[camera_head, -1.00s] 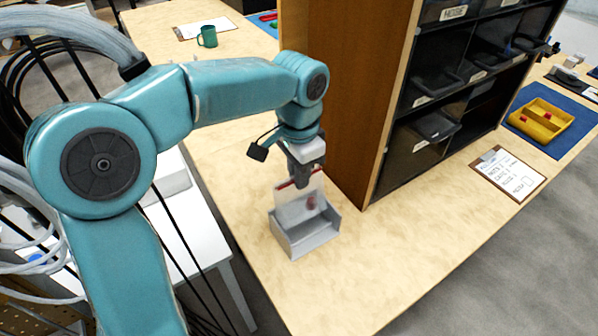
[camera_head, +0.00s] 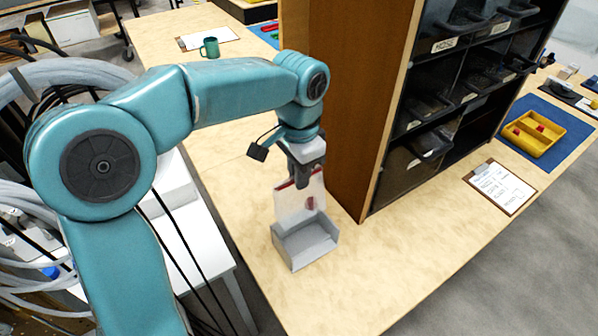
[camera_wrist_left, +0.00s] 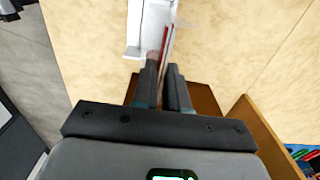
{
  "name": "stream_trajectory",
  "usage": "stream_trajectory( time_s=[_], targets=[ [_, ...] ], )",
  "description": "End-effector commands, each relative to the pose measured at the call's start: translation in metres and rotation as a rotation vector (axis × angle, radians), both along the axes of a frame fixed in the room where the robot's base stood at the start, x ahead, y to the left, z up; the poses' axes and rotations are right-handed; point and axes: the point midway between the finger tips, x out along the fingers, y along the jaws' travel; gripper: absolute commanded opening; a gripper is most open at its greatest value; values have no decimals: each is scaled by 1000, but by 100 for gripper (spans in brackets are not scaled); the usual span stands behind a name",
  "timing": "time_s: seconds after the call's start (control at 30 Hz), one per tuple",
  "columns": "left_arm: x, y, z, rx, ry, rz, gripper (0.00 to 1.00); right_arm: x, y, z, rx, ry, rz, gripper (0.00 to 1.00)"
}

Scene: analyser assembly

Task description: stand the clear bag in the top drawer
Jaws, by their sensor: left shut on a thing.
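My left gripper (camera_head: 304,176) is shut on the clear bag (camera_head: 292,203), a see-through pouch with a red strip along its top and a small red thing inside. The bag hangs upright, its lower edge at or just above the rim of a grey open-topped box (camera_head: 318,246) on the table. In the left wrist view, the red edge of the bag (camera_wrist_left: 165,42) shows beyond my fingers (camera_wrist_left: 163,86). My right gripper is out of view.
A clipboard (camera_head: 508,183) and a yellow tray (camera_head: 546,130) on a blue mat (camera_head: 575,150) lie right of the cabinet. A green mug (camera_head: 210,47) stands at the back. The table front is clear. The cabinet's side is close to my gripper.

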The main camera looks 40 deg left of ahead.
Motion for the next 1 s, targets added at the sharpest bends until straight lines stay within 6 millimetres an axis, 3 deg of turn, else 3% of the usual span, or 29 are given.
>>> stream_trajectory(
  time_s=[0.37,1.0],
  targets=[
    [-1,-2,3,0,0,-1,0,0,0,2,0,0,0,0],
    [-22,-52,13,0,0,-3,0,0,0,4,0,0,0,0]
  ],
)
